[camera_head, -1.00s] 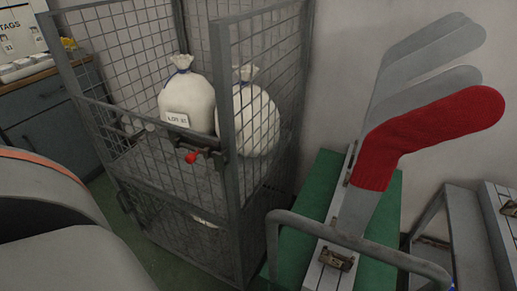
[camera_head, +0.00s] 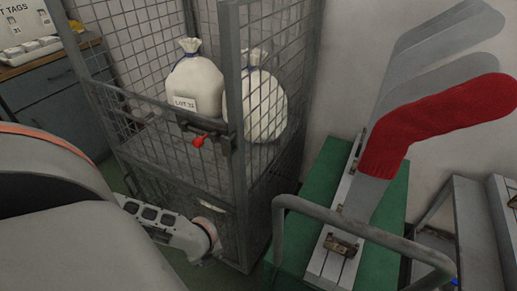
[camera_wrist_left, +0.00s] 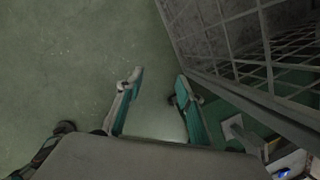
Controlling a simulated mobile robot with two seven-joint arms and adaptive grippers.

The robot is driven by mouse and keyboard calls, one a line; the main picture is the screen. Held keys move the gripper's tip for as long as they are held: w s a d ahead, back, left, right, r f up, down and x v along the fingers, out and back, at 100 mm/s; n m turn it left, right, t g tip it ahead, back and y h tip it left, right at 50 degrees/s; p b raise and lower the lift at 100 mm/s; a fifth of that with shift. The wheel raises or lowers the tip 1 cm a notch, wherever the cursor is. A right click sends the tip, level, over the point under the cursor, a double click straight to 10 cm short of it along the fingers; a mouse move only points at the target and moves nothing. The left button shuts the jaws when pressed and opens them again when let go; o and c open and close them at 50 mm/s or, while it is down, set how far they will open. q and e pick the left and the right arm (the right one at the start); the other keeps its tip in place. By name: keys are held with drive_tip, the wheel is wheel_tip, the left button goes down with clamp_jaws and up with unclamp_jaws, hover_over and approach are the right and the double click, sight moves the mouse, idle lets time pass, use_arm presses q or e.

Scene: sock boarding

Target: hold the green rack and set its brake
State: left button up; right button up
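The green rack (camera_head: 318,207) stands right of centre in the head view. It carries grey boards, the front one wearing a red sock (camera_head: 425,125), and a grey tubular handle (camera_head: 345,232) along its near side. I cannot make out its brake. My left arm reaches in low, beside the wire cage, in the head view; its gripper is not clear there. In the left wrist view my left gripper (camera_wrist_left: 158,78) is open, its green-padded fingers apart with only floor between them. A green surface, possibly the rack, shows at the lower right there. My right gripper is out of view.
A wire cage (camera_head: 238,150) with a red-handled latch (camera_head: 200,140) stands left of the rack, holding white tied sacks (camera_head: 196,85). It also borders the left wrist view (camera_wrist_left: 240,45). A grey stand (camera_head: 480,225) is at right. Open floor shows in the wrist view.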

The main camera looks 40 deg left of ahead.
sight(267, 269)
use_arm(q)
drive_tip(key=w+d+r+n+h, duration=0.3)
drive_tip(key=w+d+r+n, duration=0.1)
drive_tip(key=d+r, duration=0.35)
drive_tip(key=w+d+r+n+h, duration=0.35)
drive_tip(key=d+r, duration=0.25)
drive_tip(key=d, duration=0.2)
drive_tip(key=shift+x, duration=3.75)
drive_tip(key=shift+w, duration=0.15)
drive_tip(key=shift+c, duration=0.4)
clamp_jaws()
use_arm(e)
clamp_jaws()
